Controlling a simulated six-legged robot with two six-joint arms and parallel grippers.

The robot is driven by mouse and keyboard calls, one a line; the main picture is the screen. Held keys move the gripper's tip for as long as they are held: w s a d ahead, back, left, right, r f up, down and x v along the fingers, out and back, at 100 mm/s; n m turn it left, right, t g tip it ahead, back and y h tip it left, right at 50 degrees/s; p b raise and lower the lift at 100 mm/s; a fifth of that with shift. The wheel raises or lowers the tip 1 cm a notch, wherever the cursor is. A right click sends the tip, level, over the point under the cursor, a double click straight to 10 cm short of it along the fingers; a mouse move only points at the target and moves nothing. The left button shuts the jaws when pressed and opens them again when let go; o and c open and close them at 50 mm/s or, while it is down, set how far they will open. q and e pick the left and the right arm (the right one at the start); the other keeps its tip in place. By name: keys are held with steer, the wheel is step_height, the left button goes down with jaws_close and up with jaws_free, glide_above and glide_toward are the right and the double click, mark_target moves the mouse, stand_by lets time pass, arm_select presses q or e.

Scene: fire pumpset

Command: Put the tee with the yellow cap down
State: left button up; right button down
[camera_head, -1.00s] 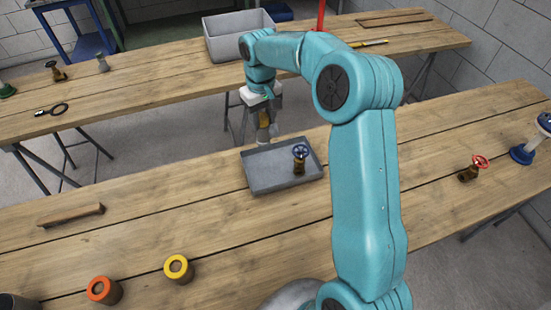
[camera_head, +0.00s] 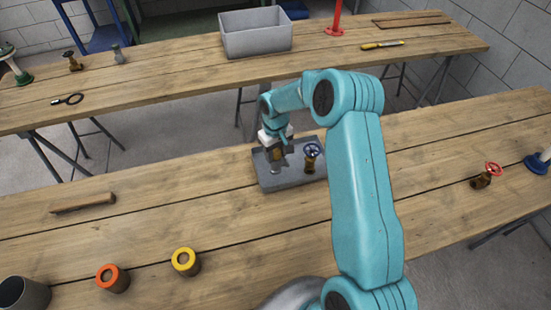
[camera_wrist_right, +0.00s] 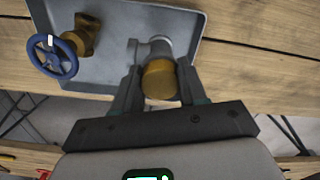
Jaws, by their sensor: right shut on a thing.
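The grey tee (camera_wrist_right: 152,50) with its dull yellow cap (camera_wrist_right: 160,80) is between the fingers of my right gripper (camera_wrist_right: 158,72), which is shut on it. In the head view my right gripper (camera_head: 276,152) is over the left part of the grey tray (camera_head: 300,181), with the tee (camera_head: 275,168) low under it. I cannot tell whether the tee touches the tray floor. A brass valve with a blue handwheel (camera_head: 311,153) stands in the tray to the right of the tee; it also shows in the wrist view (camera_wrist_right: 55,56). My left gripper is not in view.
A grey bin (camera_head: 256,36) stands on the far bench. Bench around the tray is mostly clear.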

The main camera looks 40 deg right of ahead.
mark_target(276, 167)
step_height(276, 167, down, 3)
steer(key=shift+w+f, duration=0.1)
steer(key=shift+w+a+f, duration=0.1)
steer(key=shift+w+f, duration=0.05)
steer(key=shift+s, duration=0.2)
